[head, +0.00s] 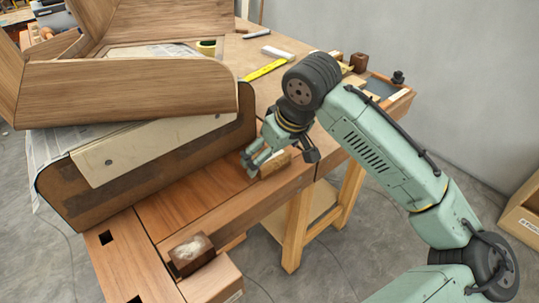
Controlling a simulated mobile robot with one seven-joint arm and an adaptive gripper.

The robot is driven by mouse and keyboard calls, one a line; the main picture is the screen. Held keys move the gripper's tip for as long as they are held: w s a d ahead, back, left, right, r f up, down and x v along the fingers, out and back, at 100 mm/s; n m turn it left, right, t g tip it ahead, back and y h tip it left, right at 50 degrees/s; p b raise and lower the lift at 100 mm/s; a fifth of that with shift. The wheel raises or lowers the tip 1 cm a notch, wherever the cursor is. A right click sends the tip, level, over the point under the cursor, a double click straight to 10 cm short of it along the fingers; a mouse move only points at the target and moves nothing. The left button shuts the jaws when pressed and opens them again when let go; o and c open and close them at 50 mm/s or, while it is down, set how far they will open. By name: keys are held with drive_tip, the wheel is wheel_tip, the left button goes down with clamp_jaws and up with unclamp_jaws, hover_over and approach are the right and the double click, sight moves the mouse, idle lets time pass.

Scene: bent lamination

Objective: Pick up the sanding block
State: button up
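My gripper (258,160) reaches down from my arm over the front edge of the wooden workbench. A small tan block (275,165) lies on the bench right beside its fingertips, partly covered by the gripper; it could be the sanding block. I cannot tell whether the fingers touch it or how far apart they are. A second small block (191,254), dark brown with a pale, worn face, sits at the near corner of the bench, apart from my gripper. I cannot tell for certain which of the two is the sanding block.
A large bent-wood piece (130,88) rests on a wooden form (160,165) left of my gripper, close to it. Behind lie a yellow ruler (264,69), a white bar (278,53) and a brown block (359,62). The bench strip (200,195) before the form is clear.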

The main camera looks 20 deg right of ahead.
drive_tip(key=shift+w+a+f, duration=0.1)
drive_tip(key=shift+w+f, duration=0.15)
drive_tip(key=shift+f, duration=0.4)
drive_tip(key=shift+c, duration=0.5)
drive_tip(key=c, duration=1.2)
drive_tip(key=shift+o, duration=0.2)
drive_tip(key=shift+r, duration=0.1)
drive_tip(key=shift+r, duration=0.45)
wheel_tip(320, 180, up, 2)
drive_tip(key=shift+r+b, duration=0.1)
drive_tip(key=shift+b, duration=0.6)
drive_tip(key=s+a+r+b, duration=0.1)
drive_tip(key=s+a, duration=0.1)
drive_tip(key=s, duration=0.5)
drive_tip(key=s+a+b, duration=0.2)
drive_tip(key=s, duration=0.6)
drive_tip(key=shift+s+a+r, duration=0.25)
drive_tip(key=shift+r, duration=0.15)
